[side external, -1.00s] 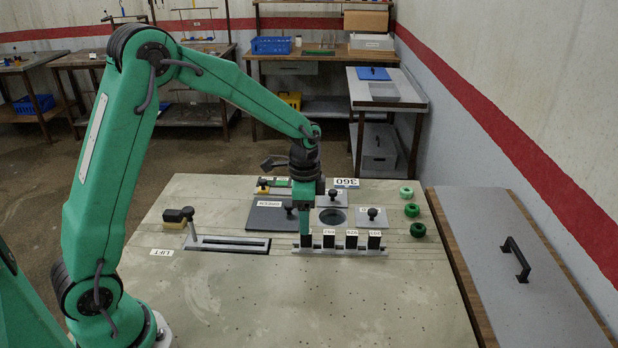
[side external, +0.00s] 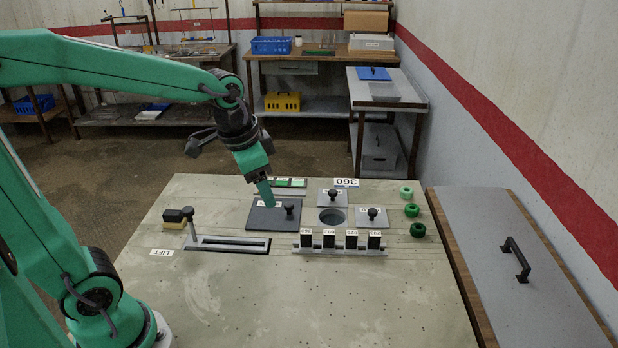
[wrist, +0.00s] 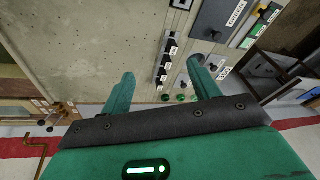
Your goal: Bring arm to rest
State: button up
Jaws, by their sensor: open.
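My gripper (side external: 267,201) is tilted over the dark plate with a knob (side external: 288,226). In the side external view it appears empty and apart from the plate. In the wrist view its two green fingers stand wide apart with nothing held between them (wrist: 163,76). The pale rack rail (side external: 345,252) holds several upright black blocks (side external: 351,240) with white labels. The rail and blocks also show beyond the fingers in the wrist view (wrist: 168,50). No block is in contact with my gripper.
A slotted lift track (side external: 228,244) with a lever (side external: 187,219) lies left of the rail. A round hole (side external: 331,217) and knobbed grey plates (side external: 371,217) are behind it. Green rings (side external: 417,230) line the right side. The table front (side external: 300,300) is clear.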

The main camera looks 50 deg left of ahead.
jog(key=s+r+n+t, duration=0.2)
jog(key=s+n, duration=0.1)
jog(key=s, duration=0.7)
jog(key=shift+s+d+r+n, duration=0.2)
jog(key=shift+r+n, duration=0.05)
jog(key=shift+n, duration=0.15)
